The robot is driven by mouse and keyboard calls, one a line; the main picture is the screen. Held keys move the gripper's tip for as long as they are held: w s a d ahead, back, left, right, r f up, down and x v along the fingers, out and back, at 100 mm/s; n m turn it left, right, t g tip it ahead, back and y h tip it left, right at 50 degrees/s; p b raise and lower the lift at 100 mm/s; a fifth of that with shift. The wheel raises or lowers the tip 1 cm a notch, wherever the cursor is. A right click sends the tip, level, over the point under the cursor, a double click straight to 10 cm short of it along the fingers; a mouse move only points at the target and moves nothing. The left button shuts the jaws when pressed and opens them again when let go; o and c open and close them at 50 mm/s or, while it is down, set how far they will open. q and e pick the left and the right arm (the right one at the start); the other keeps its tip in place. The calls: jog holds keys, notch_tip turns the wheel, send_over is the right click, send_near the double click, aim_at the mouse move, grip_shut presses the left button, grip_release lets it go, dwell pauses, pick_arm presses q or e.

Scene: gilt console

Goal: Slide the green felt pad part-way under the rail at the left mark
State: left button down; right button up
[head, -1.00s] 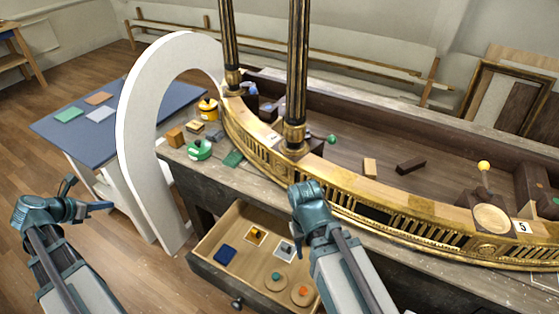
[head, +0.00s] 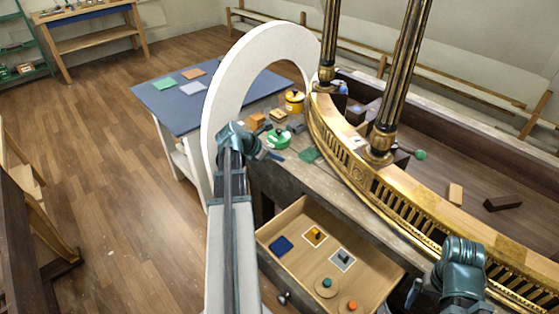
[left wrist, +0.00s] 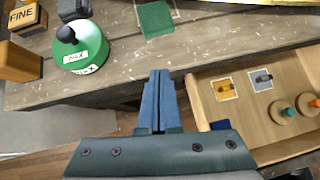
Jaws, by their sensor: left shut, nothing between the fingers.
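The green felt pad (head: 309,155) lies flat on the worktop, in front of the curved gilt rail (head: 345,163) near its left end. In the left wrist view the pad (left wrist: 155,19) lies at the top, with a thin pale outline beside it; I cannot tell whether its far edge touches the rail. My left gripper (head: 277,157) is shut and empty near the worktop's front edge, short of the pad; its closed fingers (left wrist: 160,75) point toward the pad in the left wrist view. My right gripper (head: 462,262) is by the rail at lower right, its fingertips unclear.
A green round weight (head: 278,139), a yellow pot (head: 294,100) and small blocks (head: 257,120) stand left of the pad. A white arch (head: 216,115) rises beside the worktop. An open drawer (head: 300,213) juts out below. Gilt columns (head: 400,85) stand on the rail.

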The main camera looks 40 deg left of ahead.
aim_at(310, 154)
pick_arm(q)
jog(key=b+x, duration=0.4)
jog(key=x, duration=0.3)
jog(key=shift+s+a, duration=0.1)
jog(key=shift+w+d+r+p, duration=0.1)
jog(key=shift+w+r+p, duration=0.1)
jog(key=shift+w, duration=0.35)
jog(key=shift+w+d+r+p, duration=0.1)
jog(key=shift+w+d+p, duration=0.1)
jog(key=shift+w, duration=0.35)
jog(key=shift+w+d, duration=0.15)
jog(key=shift+w, duration=0.45)
jog(key=w, duration=0.2)
jog(key=w+d, duration=0.1)
jog(key=w, duration=0.2)
jog(key=shift+w+d, duration=0.1)
